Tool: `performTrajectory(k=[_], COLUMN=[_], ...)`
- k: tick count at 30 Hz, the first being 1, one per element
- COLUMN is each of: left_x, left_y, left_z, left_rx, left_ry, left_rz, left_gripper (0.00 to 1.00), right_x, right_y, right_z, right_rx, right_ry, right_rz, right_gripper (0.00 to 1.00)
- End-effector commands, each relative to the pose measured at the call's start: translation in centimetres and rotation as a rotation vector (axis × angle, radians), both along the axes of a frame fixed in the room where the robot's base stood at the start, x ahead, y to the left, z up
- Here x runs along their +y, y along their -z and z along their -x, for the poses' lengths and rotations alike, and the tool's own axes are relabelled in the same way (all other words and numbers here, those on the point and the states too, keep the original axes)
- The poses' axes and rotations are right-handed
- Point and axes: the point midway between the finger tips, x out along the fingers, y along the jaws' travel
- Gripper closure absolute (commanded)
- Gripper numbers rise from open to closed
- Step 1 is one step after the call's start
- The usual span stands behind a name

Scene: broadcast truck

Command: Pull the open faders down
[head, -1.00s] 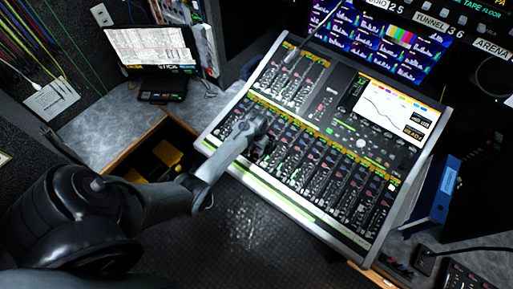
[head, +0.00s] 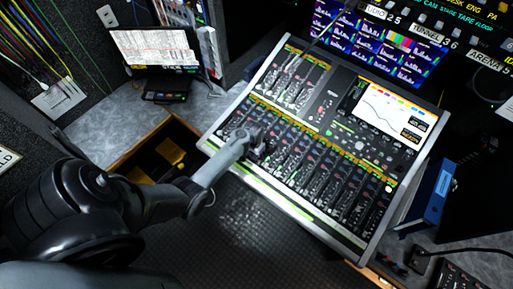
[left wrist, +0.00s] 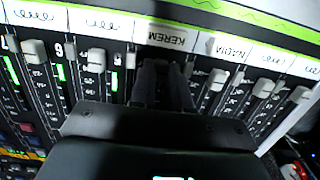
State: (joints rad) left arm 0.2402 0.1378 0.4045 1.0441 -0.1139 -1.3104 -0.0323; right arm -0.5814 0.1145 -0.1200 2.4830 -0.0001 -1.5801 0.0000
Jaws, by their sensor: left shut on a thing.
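The mixing console (head: 345,240) lies tilted in the middle of the head view, with a row of channel faders along its near part. My left gripper (head: 257,150) is over the left part of that row. In the left wrist view my left gripper (left wrist: 166,85) is shut at the strip labelled KEREM (left wrist: 167,36), on a fader cap that its fingers hide. Neighbouring fader caps, one left (left wrist: 97,58) and one right (left wrist: 218,78), sit near the label strip. Another cap (left wrist: 35,50) is farther left. My right gripper is not in view.
A monitor wall (head: 375,40) stands behind the console. A laptop-like screen (head: 155,48) is on the desk at left, above an open drawer space (head: 150,155). A blue binder (head: 437,190) stands at the console's right side. A thin rod (head: 328,28) rises over the console's back left.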

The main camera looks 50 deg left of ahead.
Motion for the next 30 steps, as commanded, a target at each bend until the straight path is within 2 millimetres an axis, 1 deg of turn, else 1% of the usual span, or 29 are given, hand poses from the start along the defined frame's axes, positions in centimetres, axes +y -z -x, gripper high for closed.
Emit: performTrajectory(k=[1,7,8,12,13,20,23,26,30], left_x=[-0.1,-0.2,-0.2,-0.1,-0.1,-0.1,-0.1,-0.1,-0.1], left_y=[0.0,0.1,0.1,0.1,0.1,0.0,-0.5,-1.4,-3.5], left_z=[0.3,0.3,0.3,0.2,0.2,0.1,0.1,0.0,0.1], left_rx=[0.009,0.011,0.012,0.010,0.010,0.006,0.005,0.005,0.004], left_ry=[0.001,0.001,0.001,0.001,0.001,0.001,0.001,0.001,0.001], left_rz=[0.004,0.004,0.005,0.004,0.004,0.003,0.002,0.002,0.002], left_gripper=[1.00,1.00,0.80,0.59,0.57,0.57,0.57,0.57,0.57], right_x=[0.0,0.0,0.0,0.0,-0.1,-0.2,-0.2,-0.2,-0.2], right_y=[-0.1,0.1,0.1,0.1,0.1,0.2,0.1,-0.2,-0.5], right_z=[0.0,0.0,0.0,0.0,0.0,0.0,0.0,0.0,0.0], right_rx=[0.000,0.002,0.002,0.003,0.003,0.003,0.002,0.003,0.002], right_ry=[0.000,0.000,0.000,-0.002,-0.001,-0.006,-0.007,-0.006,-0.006], right_rz=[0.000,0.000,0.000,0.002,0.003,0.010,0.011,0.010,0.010], right_gripper=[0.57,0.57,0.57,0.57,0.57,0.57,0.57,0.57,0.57])
